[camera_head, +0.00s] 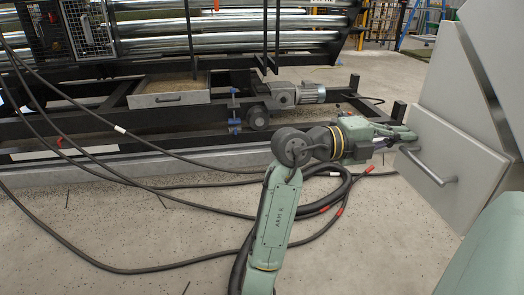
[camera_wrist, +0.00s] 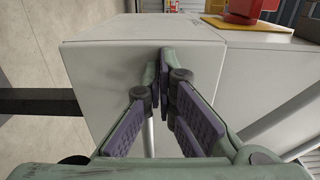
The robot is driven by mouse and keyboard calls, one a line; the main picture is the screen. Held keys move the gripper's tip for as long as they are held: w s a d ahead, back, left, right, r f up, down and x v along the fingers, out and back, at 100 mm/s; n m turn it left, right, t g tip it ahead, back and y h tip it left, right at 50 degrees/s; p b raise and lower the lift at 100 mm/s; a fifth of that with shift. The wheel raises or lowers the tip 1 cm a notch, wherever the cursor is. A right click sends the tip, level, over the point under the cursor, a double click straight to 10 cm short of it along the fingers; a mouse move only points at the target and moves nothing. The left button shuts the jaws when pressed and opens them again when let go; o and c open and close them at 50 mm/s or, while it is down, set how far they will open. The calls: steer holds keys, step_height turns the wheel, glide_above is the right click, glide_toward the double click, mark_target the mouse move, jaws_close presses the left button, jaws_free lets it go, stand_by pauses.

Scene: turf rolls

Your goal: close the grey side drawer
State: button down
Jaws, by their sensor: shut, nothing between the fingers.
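The grey side drawer (camera_head: 465,160) is at the right of the head view, with a light grey front and a bar handle (camera_head: 428,167) across it. Its pale panel fills the middle of the wrist view (camera_wrist: 95,75). My gripper (camera_head: 409,137) is at the drawer's upper left edge in the head view, above the handle. In the wrist view my gripper (camera_wrist: 164,62) has its dark-padded fingertips together in front of the pale panel, with nothing between them. Whether they touch the panel I cannot tell. The handle is partly hidden behind the fingers there.
A dark machine frame with metal rollers (camera_head: 240,45) stands at the back left, with another handled drawer (camera_head: 170,93) low in it. Black cables (camera_head: 160,185) cross the floor. A red object on a yellow base (camera_wrist: 250,12) shows at the wrist view's top.

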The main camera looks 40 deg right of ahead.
steer(key=shift+s+d, duration=0.1)
steer(key=shift+d, duration=0.05)
steer(key=v, duration=1.2)
steer(key=shift+a, duration=0.25)
